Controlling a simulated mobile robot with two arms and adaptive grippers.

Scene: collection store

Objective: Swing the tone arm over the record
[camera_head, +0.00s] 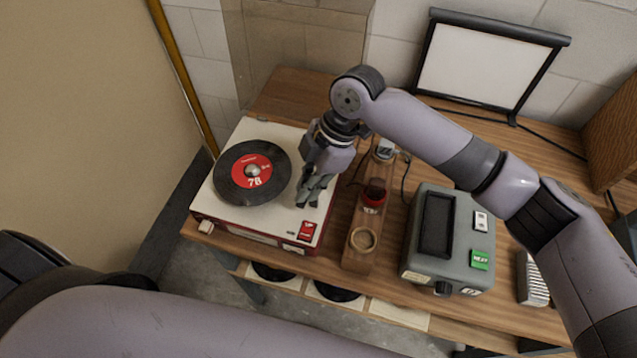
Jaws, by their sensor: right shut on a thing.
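The record player (215,213) has a white top and red sides and stands at the left end of the wooden bench. A black record (235,189) with a red label lies flat on it. My right gripper (313,193) points down over the right side of the player, just right of the record and apart from it. Its fingers are shut on the tone arm, which the gripper and wrist mostly hide. A red switch (306,231) is at the player's front right corner. My left arm crosses the bottom of the view; its gripper is out of view.
A wooden stand (357,258) with round holders is just right of the player. Further right is a grey-green device (423,262) with a green button. A framed white screen (483,66) stands behind. A clear panel (300,50) rises behind the player.

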